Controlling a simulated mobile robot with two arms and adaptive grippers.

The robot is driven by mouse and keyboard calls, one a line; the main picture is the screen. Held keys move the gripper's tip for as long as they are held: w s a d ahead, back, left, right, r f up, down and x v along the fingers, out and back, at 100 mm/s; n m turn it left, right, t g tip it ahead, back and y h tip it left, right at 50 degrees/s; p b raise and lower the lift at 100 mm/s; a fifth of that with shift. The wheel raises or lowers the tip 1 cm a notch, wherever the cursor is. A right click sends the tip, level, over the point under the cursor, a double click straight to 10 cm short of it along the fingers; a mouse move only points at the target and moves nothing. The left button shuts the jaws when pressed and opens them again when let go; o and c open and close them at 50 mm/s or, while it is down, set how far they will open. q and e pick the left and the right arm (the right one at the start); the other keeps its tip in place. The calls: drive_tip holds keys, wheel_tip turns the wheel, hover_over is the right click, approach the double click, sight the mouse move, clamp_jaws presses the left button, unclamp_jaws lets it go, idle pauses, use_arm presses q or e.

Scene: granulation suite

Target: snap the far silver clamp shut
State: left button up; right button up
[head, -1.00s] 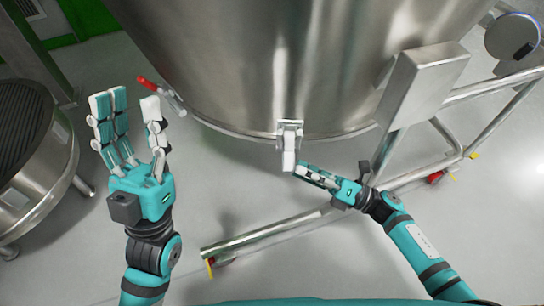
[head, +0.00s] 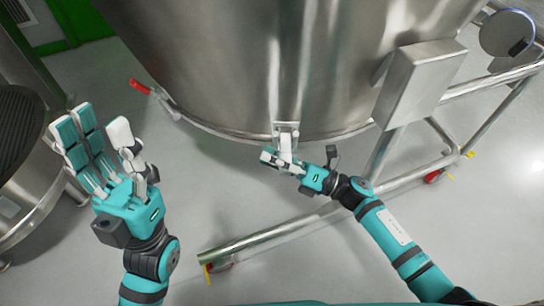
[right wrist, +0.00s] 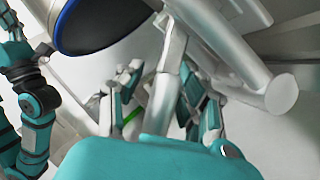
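The silver clamp (head: 286,132) sits on the lower rim of the large steel vessel (head: 270,60) in the head view. Its pale lever hangs down, partly hidden by my right gripper (head: 272,158). In the right wrist view a silver lever (right wrist: 163,100) runs between the fingers of my right gripper (right wrist: 155,95). The fingers stand on both sides of it with gaps, so they look open around it; contact is not clear. My left gripper (head: 95,140) is open and empty, fingers spread upward, left of the vessel and away from the clamp.
A red-handled clamp (head: 142,87) is on the vessel's left rim. A steel box (head: 418,82) and a tubular frame (head: 270,236) stand at right and below. Another round steel vessel (head: 40,200) is at far left.

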clamp_jaws()
idle(0.4)
